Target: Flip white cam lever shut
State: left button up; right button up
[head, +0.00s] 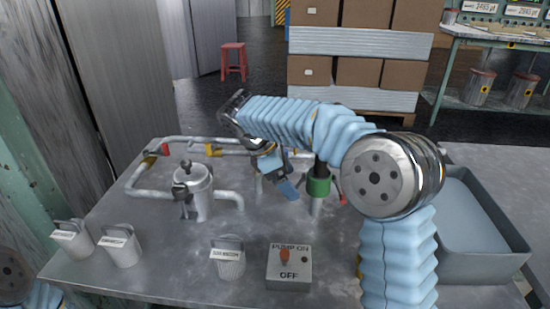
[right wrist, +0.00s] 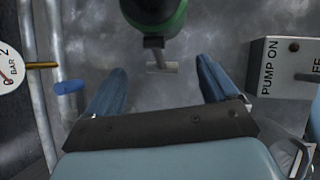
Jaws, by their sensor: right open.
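My right gripper (head: 288,188) hangs over the table beside the green-ringed fitting (head: 319,187), partly hidden by its own arm in the head view. In the right wrist view the right gripper (right wrist: 160,70) is open, its two blue fingers wide apart with nothing held. Between and just beyond the fingertips is a small pale T-shaped piece (right wrist: 162,67) below the black and green fitting (right wrist: 155,12). It may be the white cam lever, but I cannot tell for sure, nor whether it touches a finger. My left gripper is not in view.
A grey tray (head: 515,262) is at right. A gauge (right wrist: 10,72) shows at the wrist view's left.

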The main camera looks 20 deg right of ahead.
jog(key=p+v, duration=0.2)
jog(key=v, duration=0.8)
jog(key=shift+a+r, duration=0.2)
jog(key=shift+r, duration=0.15)
